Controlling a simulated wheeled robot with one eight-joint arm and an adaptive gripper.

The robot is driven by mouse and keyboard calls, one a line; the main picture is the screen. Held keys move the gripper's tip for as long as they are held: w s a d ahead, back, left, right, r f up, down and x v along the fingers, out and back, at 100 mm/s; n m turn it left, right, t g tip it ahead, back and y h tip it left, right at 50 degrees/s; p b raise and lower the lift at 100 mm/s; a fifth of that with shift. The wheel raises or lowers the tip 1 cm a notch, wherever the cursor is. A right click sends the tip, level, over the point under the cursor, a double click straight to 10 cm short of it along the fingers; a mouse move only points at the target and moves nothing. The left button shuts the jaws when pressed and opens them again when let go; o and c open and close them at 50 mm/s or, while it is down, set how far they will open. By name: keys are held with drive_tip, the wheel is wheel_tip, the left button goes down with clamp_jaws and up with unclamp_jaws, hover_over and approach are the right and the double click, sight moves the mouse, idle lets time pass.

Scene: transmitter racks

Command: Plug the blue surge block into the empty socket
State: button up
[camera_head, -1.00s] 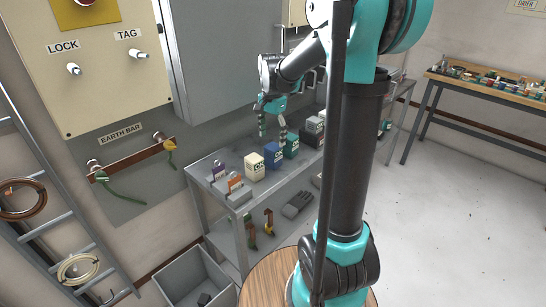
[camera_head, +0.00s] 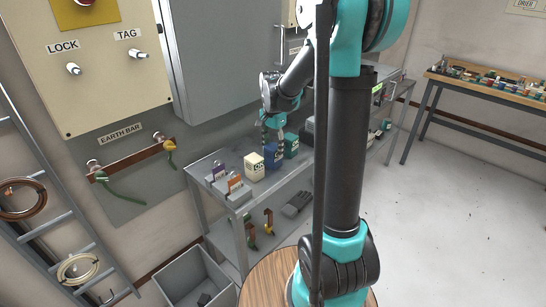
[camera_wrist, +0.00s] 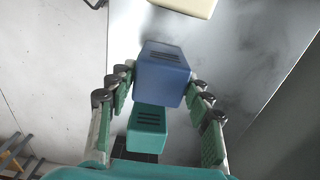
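The blue surge block (camera_head: 274,158) stands upright on the grey shelf between a cream block (camera_head: 254,167) and a teal-green block (camera_head: 291,146). My gripper (camera_head: 273,145) points down over it. In the wrist view the blue block (camera_wrist: 163,72) lies between the fingertips of my gripper (camera_wrist: 161,82), with fingers spread on both sides. The gripper looks open; narrow gaps show, and contact cannot be made out. The green block (camera_wrist: 148,120) lies nearer the palm in that view. I cannot make out the empty socket in either view.
A grey cabinet (camera_head: 222,60) rises behind the shelf. Small tagged items (camera_head: 236,186) stand at the shelf's left end. A grey bin (camera_head: 190,275) is on the floor below. A cluttered workbench (camera_head: 490,85) stands at right; the floor between is clear.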

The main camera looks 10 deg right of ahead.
drive_tip(key=c, duration=0.7)
drive_tip(key=shift+r, duration=0.2)
